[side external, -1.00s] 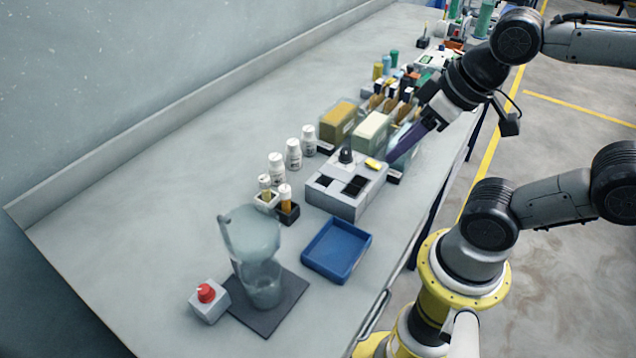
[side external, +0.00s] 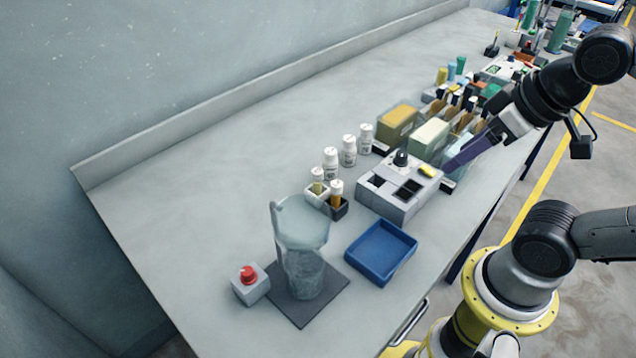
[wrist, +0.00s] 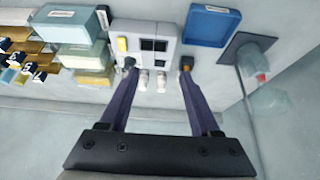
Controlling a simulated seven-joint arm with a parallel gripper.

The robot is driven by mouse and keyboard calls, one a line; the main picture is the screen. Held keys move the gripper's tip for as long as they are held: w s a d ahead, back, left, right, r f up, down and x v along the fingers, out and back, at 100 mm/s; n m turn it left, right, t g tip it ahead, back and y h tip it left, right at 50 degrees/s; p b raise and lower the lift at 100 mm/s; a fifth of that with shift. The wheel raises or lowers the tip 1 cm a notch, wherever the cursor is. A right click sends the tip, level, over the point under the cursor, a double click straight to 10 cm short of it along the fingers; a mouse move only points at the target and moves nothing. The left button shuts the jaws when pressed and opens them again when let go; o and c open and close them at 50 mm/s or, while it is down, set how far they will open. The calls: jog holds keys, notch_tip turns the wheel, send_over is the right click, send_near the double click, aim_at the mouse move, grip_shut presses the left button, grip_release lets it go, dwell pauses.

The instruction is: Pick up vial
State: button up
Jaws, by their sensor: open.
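Two small vials with pale caps stand upright in little holders beside the grey device. One vial (side external: 317,182) is in a white holder and the other, amber vial (side external: 336,189) is in a black holder. In the wrist view a dark holder with an orange-amber spot (wrist: 187,64) shows by the right fingertip; whether the vial is between the fingers I cannot tell. My gripper (side external: 452,164) is open, with long purple fingers pointing down-left beside the grey device, right of the vials and apart from them. In the wrist view my gripper (wrist: 157,78) has its fingers spread.
The grey device (side external: 398,192) with dark square openings stands between gripper and vials. White bottles (side external: 348,152) stand behind. A blue tray (side external: 381,253), a glass beaker (side external: 302,245) on a dark mat and a red button box (side external: 249,284) are in front. Tan and green boxes (side external: 428,138) stand near the fingers.

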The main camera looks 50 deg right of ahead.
jog(key=w+a+r+m+g, duration=0.1)
jog(key=w+r+m, duration=0.55)
jog(key=m, duration=0.55)
jog(key=m+g, duration=0.5)
jog(key=m, duration=0.1)
send_over(317, 171)
notch_tip(317, 171, down, 14)
jog(key=shift+r, duration=0.2)
jog(key=shift+f, duration=3)
